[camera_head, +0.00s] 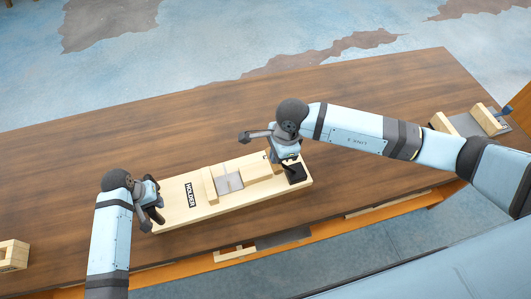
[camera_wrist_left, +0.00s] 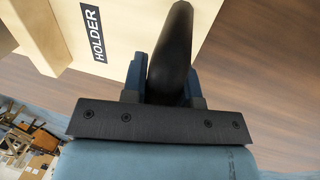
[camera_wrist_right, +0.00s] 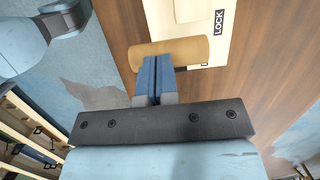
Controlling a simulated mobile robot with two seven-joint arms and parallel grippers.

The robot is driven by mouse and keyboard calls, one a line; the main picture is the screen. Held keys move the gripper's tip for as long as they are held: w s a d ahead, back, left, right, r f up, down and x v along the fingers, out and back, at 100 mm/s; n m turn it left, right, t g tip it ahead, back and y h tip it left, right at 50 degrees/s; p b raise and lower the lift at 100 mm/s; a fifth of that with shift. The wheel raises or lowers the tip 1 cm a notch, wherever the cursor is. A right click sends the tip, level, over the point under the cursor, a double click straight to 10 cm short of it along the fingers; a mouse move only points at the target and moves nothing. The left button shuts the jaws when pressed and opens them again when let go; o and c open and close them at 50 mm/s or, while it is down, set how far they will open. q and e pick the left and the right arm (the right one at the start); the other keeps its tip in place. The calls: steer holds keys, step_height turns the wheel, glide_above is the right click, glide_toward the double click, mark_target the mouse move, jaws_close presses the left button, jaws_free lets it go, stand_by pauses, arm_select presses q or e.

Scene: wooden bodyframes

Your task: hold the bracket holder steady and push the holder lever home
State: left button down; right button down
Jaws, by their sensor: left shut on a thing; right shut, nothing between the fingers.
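The bracket holder (camera_head: 205,216) is a pale wooden board on the brown table, marked HOLDER, with wooden blocks and a grey metal plate (camera_head: 229,183) on top. My left gripper (camera_head: 153,214) is at its left end. My right gripper (camera_wrist_right: 156,62) is shut and empty. Its fingertips are against or just over a wooden cylinder, the lever's grip (camera_wrist_right: 190,47), on a grey strip by the LOCK label (camera_wrist_right: 218,22).
A similar wooden and metal fixture (camera_head: 470,122) with a blue part stands at the table's right end. A wooden block (camera_head: 13,255) sits at the left edge. The table (camera_head: 200,125) behind the board is clear.

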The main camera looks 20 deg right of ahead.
arm_select(q)
steer(key=shift+d, duration=0.1)
arm_select(e)
steer(key=shift+s, duration=0.1)
step_height(320, 180, up, 13)
steer(key=d, duration=0.2)
steer(key=shift+d, duration=0.3)
steer(key=shift+w, duration=0.2)
arm_select(q)
steer(key=c, duration=0.8)
jaws_free()
step_height(320, 180, up, 12)
steer(key=a, duration=0.2)
steer(key=shift+a, duration=0.3)
steer(key=shift+s+f, duration=0.1)
